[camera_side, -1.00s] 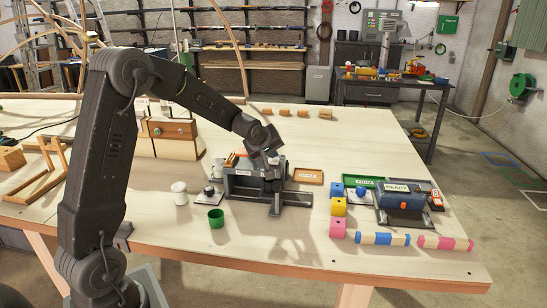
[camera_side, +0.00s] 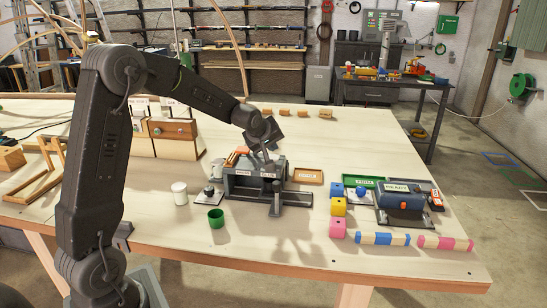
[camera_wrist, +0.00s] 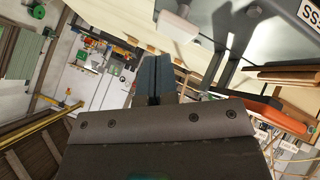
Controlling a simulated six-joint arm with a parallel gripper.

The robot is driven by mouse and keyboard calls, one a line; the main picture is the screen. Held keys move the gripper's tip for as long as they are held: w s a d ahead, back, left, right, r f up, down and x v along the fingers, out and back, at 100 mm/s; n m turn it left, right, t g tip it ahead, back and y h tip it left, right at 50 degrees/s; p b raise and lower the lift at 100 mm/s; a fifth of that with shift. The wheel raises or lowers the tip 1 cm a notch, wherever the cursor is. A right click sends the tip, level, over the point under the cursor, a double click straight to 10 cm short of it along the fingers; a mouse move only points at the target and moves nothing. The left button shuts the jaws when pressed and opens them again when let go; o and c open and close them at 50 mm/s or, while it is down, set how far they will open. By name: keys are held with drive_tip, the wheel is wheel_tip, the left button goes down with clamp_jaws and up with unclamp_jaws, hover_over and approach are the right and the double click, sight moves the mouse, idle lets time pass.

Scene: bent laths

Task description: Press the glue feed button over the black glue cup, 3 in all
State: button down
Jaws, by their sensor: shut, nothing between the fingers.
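My gripper (camera_side: 267,158) is above the grey glue station (camera_side: 243,184), close over its top near the right-hand end. In the wrist view my gripper's two fingers (camera_wrist: 155,78) lie together, shut and empty. Small labels show on the station's front, too small to read. A feed button and a black glue cup cannot be told apart there; my gripper covers part of the top. A dark upright post (camera_side: 275,198) stands at the station's front right. Whether my fingertips touch the station cannot be told.
Farther right are a blue machine (camera_side: 397,197), coloured blocks (camera_side: 338,207) and striped bars (camera_side: 383,239). The front table middle is clear.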

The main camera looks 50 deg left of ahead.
sight(272, 156)
drive_tip(key=shift+r, duration=2.5)
idle(0.8)
wheel_tip(272, 156, up, 4)
drive_tip(key=shift+f, duration=0.1)
drive_tip(key=shift+f, duration=0.1)
drive_tip(key=shift+f, duration=4.35)
drive_tip(key=shift+f, duration=0.15)
drive_tip(key=shift+f, duration=0.25)
